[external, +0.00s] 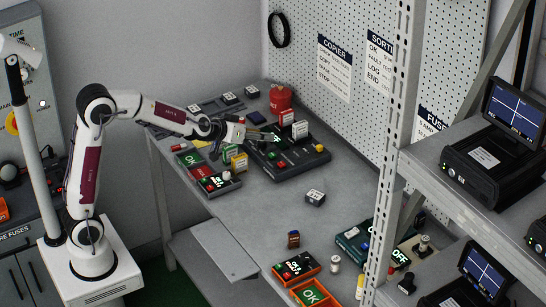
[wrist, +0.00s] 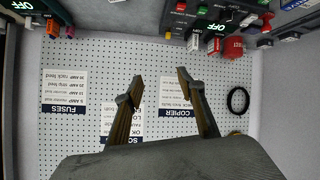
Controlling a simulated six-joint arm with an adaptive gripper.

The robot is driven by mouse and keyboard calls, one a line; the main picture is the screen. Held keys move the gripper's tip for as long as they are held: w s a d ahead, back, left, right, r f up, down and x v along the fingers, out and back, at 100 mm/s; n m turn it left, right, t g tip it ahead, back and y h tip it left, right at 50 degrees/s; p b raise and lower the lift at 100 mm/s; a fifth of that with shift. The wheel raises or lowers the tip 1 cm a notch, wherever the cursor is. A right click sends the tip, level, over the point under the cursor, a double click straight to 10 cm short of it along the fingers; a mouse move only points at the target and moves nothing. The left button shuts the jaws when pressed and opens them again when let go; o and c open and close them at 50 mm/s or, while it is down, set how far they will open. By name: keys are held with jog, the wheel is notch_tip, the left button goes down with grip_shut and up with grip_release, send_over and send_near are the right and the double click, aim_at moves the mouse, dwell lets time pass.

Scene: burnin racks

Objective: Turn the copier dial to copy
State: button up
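The copier seems to be the dark machine (external: 300,163) on the bench below the COPIER sign (external: 334,65). It has red and green buttons, a small lit display and a yellow knob (external: 320,148) at its right end. In the wrist view the machine (wrist: 215,12) is upside down at the top right, partly cut off. I cannot tell which part is its dial or where that points. My gripper (external: 268,135) is above the machine's left part in the external view. In the wrist view my gripper (wrist: 160,77) is open, with nothing between its fingers.
A metal rack post (external: 402,110) rises at the right. The middle of the bench is mostly clear.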

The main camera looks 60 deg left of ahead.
jog(key=w+a+f+n+y, duration=0.2)
jog(key=w+a+f+y, duration=0.2)
jog(key=w+a+f, duration=0.3)
jog(key=n+g+y, duration=0.2)
jog(key=n+y, duration=0.1)
jog(key=y, duration=0.1)
send_near(262, 142)
jog(key=shift+w+a+f, duration=0.25)
jog(key=shift+w+a, duration=0.2)
jog(key=shift+w, duration=0.05)
jog(key=shift+g, duration=0.3)
jog(key=shift+x, duration=3.85)
jog(key=shift+a+r, duration=0.1)
jog(key=c, duration=1.1)
